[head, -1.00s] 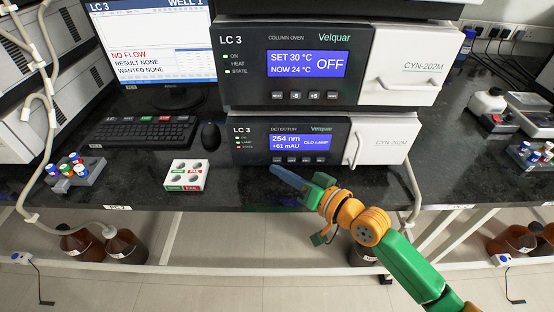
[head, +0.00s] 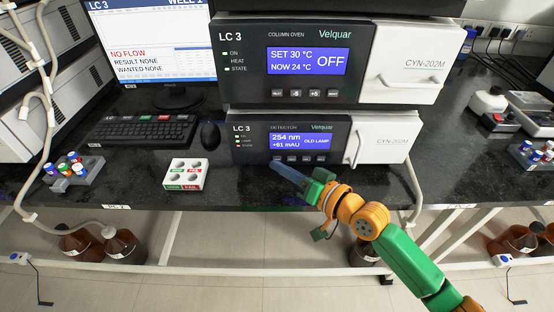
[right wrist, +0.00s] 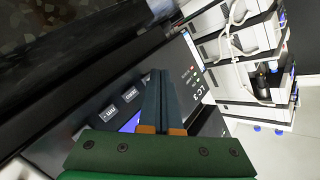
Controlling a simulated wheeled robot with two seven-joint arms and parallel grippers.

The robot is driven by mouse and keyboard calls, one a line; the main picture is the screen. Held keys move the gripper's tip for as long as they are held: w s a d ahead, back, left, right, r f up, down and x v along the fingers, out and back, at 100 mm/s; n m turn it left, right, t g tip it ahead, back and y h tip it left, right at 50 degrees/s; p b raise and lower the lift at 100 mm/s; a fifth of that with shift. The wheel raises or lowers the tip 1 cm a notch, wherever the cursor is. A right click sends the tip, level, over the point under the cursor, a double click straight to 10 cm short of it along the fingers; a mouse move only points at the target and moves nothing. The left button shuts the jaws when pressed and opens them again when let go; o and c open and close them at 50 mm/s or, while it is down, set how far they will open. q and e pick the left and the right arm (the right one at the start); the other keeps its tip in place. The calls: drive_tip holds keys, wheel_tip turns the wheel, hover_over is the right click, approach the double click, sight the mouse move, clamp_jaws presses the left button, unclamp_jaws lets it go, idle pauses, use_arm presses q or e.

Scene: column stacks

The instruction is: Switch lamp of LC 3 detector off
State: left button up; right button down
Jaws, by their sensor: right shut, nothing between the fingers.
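The LC 3 detector (head: 245,152) is the lower unit of the stack, below the column oven. Its blue display reads 254 nm, +61 mAU and OLD LAMP. A row of small dark buttons (head: 306,159) runs under the display. My right gripper (head: 272,164) is shut and empty, its blue-grey fingertips close to the left end of that row. In the right wrist view the fingers (right wrist: 158,75) lie together over the detector front (right wrist: 190,82), hiding part of the display and buttons. I cannot tell whether the tips touch a button. My left gripper is not in view.
The column oven (head: 237,65) above reads OFF. A white handle (head: 355,147) sticks out at the detector's right. A mouse (head: 210,135), a keyboard (head: 142,132) and a white PASS/FAIL vial block (head: 186,173) stand to the left. The bench front edge runs below my right gripper.

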drive_tip(key=shift+w+b, duration=0.35)
idle(0.6)
drive_tip(key=shift+s+r+p, duration=0.15)
drive_tip(key=shift+s+p, duration=0.3)
drive_tip(key=shift+p, duration=0.2)
drive_tip(key=shift+s, duration=0.35)
drive_tip(key=shift+p, duration=0.3)
drive_tip(key=s+p, duration=0.3)
drive_tip(key=s, duration=0.2)
drive_tip(key=shift+p, duration=0.35)
